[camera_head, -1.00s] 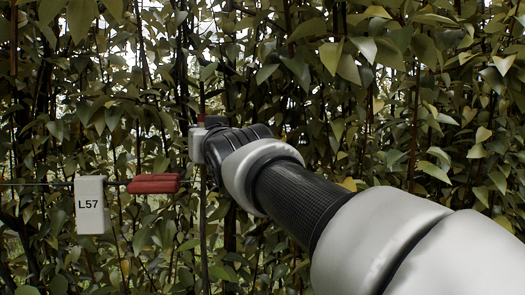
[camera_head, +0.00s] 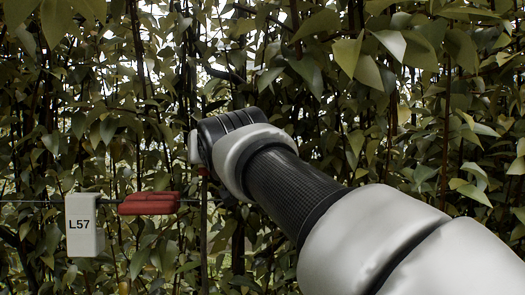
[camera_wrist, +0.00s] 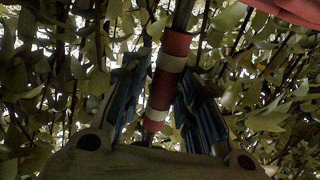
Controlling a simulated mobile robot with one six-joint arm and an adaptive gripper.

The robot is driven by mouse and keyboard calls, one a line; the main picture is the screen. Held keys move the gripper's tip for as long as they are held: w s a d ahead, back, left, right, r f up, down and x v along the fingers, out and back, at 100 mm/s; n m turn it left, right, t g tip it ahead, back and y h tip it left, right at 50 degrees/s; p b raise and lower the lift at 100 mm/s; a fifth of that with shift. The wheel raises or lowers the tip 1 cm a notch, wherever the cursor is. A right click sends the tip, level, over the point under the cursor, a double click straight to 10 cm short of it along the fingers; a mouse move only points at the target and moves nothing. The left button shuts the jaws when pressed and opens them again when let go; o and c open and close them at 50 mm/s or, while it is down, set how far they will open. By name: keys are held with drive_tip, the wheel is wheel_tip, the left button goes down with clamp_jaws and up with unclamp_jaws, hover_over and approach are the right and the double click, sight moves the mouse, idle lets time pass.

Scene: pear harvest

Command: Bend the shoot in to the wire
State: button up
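The shoot's marker (camera_wrist: 168,80), banded red and cream, shows in the wrist view between the two fingers of my gripper (camera_wrist: 165,85). The dark stem goes up above it, leaning slightly right. The fingers stand close on either side of the marker; I cannot tell whether both press on it. In the head view my gripper (camera_head: 196,150) is seen from behind, its fingers hidden. A dark upright stem (camera_head: 204,225) shows just below it. The wire (camera_head: 40,202) runs level on the left, lower than my gripper, with a red clip (camera_head: 148,203) on it.
A white tag marked L57 (camera_head: 84,225) hangs at the wire left of the red clip. Dense leaves and thin branches fill the background. A red shape (camera_wrist: 290,8) shows in the wrist view's top right corner.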

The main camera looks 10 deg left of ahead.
drive_tip(key=shift+o, duration=1)
drive_tip(key=shift+a, duration=0.1)
drive_tip(key=v, duration=1.2)
drive_tip(key=shift+f, duration=0.1)
drive_tip(key=s+d+f+m+g+h+b, duration=0.15)
drive_tip(key=d+f+b, duration=0.4)
drive_tip(key=f, duration=0.75)
drive_tip(key=s+d+f+m+g+h+b, duration=0.1)
drive_tip(key=s+d+f+g+h+b, duration=0.15)
drive_tip(key=d+f+b, duration=0.7)
drive_tip(key=s+d+f+m+g+h, duration=0.1)
drive_tip(key=d+f+h, duration=0.15)
drive_tip(key=f, duration=1.45)
drive_tip(key=s+d+f+g+b, duration=0.2)
drive_tip(key=s+d+f+b, duration=0.1)
drive_tip(key=f, duration=0.8)
drive_tip(key=s+d+f+m+g+h+b, duration=0.1)
drive_tip(key=s+d+f+g+b, duration=0.1)
drive_tip(key=s+f+b, duration=0.3)
drive_tip(key=s+d+f+m+g+b, duration=0.1)
drive_tip(key=s+d+f+b, duration=0.3)
drive_tip(key=s+f, duration=0.5)
wheel_tip(320, 180, down, 9)
drive_tip(key=shift+s+d+f+g+b, duration=0.1)
drive_tip(key=shift+s+d+g+b, duration=0.05)
drive_tip(key=shift+d+g+b, duration=0.3)
